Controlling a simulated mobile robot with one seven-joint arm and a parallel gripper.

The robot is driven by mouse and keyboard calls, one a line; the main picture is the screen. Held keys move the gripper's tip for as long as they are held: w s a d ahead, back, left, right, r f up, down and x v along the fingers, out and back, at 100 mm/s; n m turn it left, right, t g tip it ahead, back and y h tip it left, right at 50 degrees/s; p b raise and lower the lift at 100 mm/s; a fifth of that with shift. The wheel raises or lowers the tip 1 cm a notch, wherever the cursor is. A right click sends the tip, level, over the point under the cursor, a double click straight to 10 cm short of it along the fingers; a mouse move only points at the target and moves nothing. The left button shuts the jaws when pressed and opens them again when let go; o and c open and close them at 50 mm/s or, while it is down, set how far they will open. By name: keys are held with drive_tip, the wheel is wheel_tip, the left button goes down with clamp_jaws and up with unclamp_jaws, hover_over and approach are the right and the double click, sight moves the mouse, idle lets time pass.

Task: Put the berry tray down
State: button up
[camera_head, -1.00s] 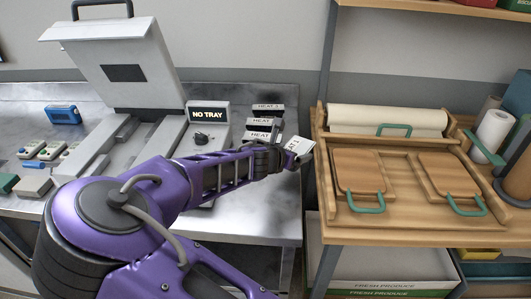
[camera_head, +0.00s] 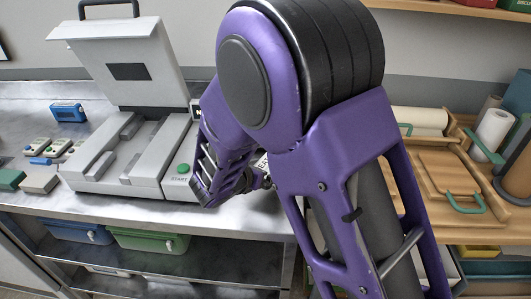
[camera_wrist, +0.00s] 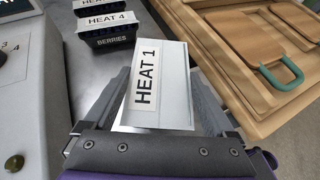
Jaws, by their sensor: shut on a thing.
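My gripper (camera_wrist: 160,100) is shut on a white, box-like tray (camera_wrist: 178,88) labelled HEAT 1, with a grey finger on each side. I cannot see the word BERRIES on it. A dark tray (camera_wrist: 107,40) on the steel bench (camera_wrist: 158,12) carries a HEAT 4 label on top and BERRIES on its front; it stands apart, beyond the held tray. I cannot tell whether the held tray touches the bench. In the head view my arm hides most of the gripper and its load.
Another labelled tray (camera_wrist: 95,4) stands behind the HEAT 4 one. A grey machine (camera_head: 135,150) with a raised lid and green START button is at left. A wooden station (camera_head: 428,165) with green-handled boards is at right, close beside my gripper.

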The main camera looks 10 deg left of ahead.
sight(261, 161)
drive_tip(key=shift+n+y, duration=0.3)
drive_tip(key=shift+y, duration=0.1)
drive_tip(key=r, duration=0.1)
drive_tip(key=s+r, duration=0.1)
drive_tip(key=s+a+r, duration=0.1)
drive_tip(key=r, duration=0.1)
drive_tip(key=shift+s+r, duration=0.1)
drive_tip(key=shift+s, duration=0.1)
drive_tip(key=shift+s+a+r, duration=0.1)
drive_tip(key=shift+s+r, duration=0.1)
drive_tip(key=shift+r, duration=0.05)
drive_tip(key=shift+s, duration=0.1)
wheel_tip(261, 161, down, 10)
drive_tip(key=shift+a+r, duration=0.1)
drive_tip(key=shift+r, duration=0.1)
drive_tip(key=o, duration=1.4)
drive_tip(key=shift+c, duration=0.2)
drive_tip(key=v, duration=1.2)
drive_tip(key=shift+s+f, duration=0.1)
drive_tip(key=shift+s, duration=0.1)
